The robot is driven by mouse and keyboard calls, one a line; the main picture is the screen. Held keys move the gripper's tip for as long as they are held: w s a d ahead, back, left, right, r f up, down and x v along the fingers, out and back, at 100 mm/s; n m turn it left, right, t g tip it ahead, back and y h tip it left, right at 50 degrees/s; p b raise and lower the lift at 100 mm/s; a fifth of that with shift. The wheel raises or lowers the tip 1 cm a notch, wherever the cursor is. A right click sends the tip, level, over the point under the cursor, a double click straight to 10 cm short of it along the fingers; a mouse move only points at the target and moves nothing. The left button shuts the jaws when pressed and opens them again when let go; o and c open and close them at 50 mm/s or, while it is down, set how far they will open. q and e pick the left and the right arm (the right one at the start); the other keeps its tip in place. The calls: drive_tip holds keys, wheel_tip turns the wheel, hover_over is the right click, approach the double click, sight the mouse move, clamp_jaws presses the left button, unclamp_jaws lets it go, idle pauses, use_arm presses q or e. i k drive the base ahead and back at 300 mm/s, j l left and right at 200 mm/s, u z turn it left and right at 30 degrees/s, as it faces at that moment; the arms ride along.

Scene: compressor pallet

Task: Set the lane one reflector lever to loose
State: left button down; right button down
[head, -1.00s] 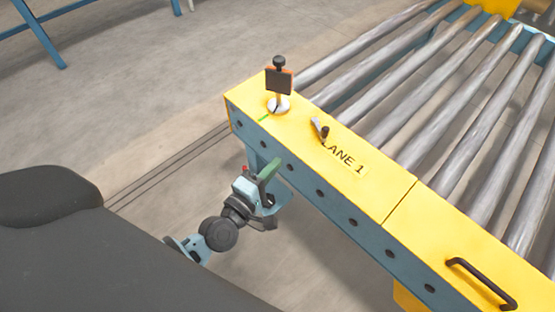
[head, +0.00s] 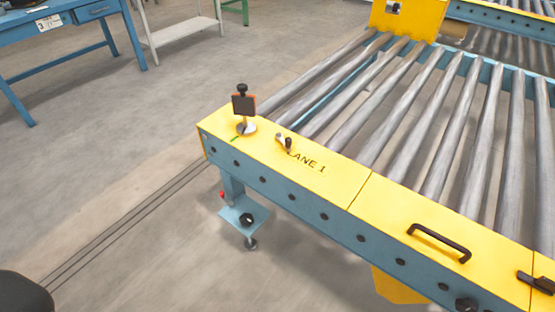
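The lane one reflector (head: 244,105) stands upright on a round pale base near the left end of the yellow conveyor rail (head: 340,184). A short green mark lies on the rail beside its base. A small lever with a dark knob (head: 286,142) sits on the rail to the right of the reflector, just above the "LANE 1" lettering. Whether this lever is set tight or loose cannot be told. Neither of my grippers is in view.
Metal rollers (head: 400,115) fill the conveyor behind the rail. A black handle (head: 440,243) stands up from the rail at the lower right. A blue workbench (head: 60,22) is at the upper left. The floor left of the conveyor is clear.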

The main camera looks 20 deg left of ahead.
sight(283, 138)
drive_tip(key=i+j+z, duration=0.1)
drive_tip(key=j, duration=0.45)
drive_tip(key=i+j+z, duration=0.15)
drive_tip(key=j, duration=0.4)
drive_tip(key=i+j+z, duration=0.1)
drive_tip(key=j, duration=0.45)
drive_tip(key=i+j+z, duration=0.15)
drive_tip(key=j, duration=0.4)
drive_tip(key=k+j+z, duration=0.1)
drive_tip(key=j, duration=0.35)
drive_tip(key=j+z, duration=0.1)
drive_tip(key=j, duration=0.35)
drive_tip(key=k, duration=0.05)
